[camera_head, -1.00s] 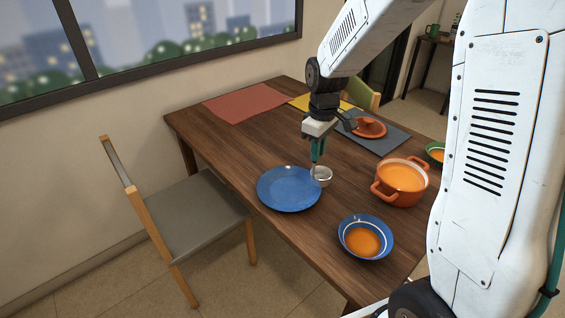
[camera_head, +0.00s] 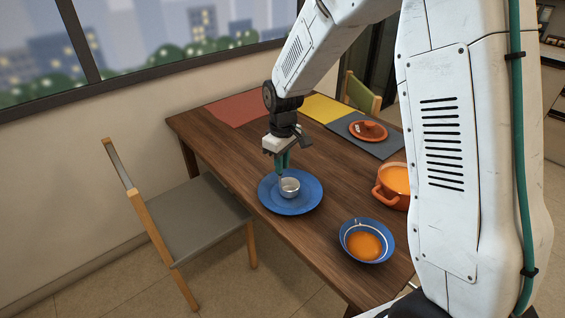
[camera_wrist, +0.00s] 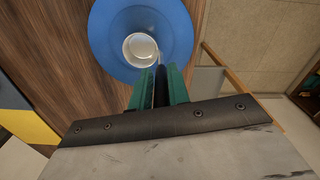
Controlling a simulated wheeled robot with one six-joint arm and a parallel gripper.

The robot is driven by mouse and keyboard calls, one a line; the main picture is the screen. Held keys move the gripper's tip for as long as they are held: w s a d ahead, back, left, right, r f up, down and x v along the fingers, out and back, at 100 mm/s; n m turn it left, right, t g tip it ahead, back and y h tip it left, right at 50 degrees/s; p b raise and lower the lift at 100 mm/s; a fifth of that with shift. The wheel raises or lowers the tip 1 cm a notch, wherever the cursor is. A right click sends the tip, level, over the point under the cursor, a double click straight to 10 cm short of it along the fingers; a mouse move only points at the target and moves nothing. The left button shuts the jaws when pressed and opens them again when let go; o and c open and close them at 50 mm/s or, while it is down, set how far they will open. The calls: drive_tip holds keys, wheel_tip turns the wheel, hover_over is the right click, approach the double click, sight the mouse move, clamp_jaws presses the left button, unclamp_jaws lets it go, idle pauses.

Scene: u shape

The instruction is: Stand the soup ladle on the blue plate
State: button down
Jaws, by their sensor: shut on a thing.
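The soup ladle (camera_head: 290,187) shows its round metal bowl over the middle of the blue plate (camera_head: 308,200). My gripper (camera_head: 284,172) is shut on the ladle's handle above the plate. In the wrist view the ladle's bowl (camera_wrist: 141,48) lies within the plate (camera_wrist: 105,30), and its dark handle rises between the green fingertips (camera_wrist: 160,88). I cannot tell whether the ladle's bowl touches the plate. Most of the handle is hidden by the fingers in the head view.
A blue bowl of orange soup (camera_head: 364,246) stands near the front table edge. An orange pot (camera_head: 391,188) is partly behind my arm. An orange lid (camera_head: 368,130) lies on a grey mat (camera_head: 384,146). A chair (camera_head: 190,214) stands at the left.

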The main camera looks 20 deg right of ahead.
drive_tip(key=shift+f, duration=0.15)
drive_tip(key=c, duration=1.3)
unclamp_jaws()
wheel_tip(320, 180, up, 12)
drive_tip(key=shift+f, duration=0.1)
drive_tip(key=s+d+r+m, duration=0.2)
drive_tip(key=s+r, duration=0.3)
drive_tip(key=s, duration=0.7)
drive_tip(key=s+d+r+m, duration=0.3)
drive_tip(key=s+r, duration=0.2)
drive_tip(key=s, duration=0.9)
drive_tip(key=s+f+m, duration=0.1)
drive_tip(key=s, duration=0.2)
drive_tip(key=s+d+f+m+t, duration=0.1)
drive_tip(key=s, duration=0.3)
drive_tip(key=shift+f, duration=0.15)
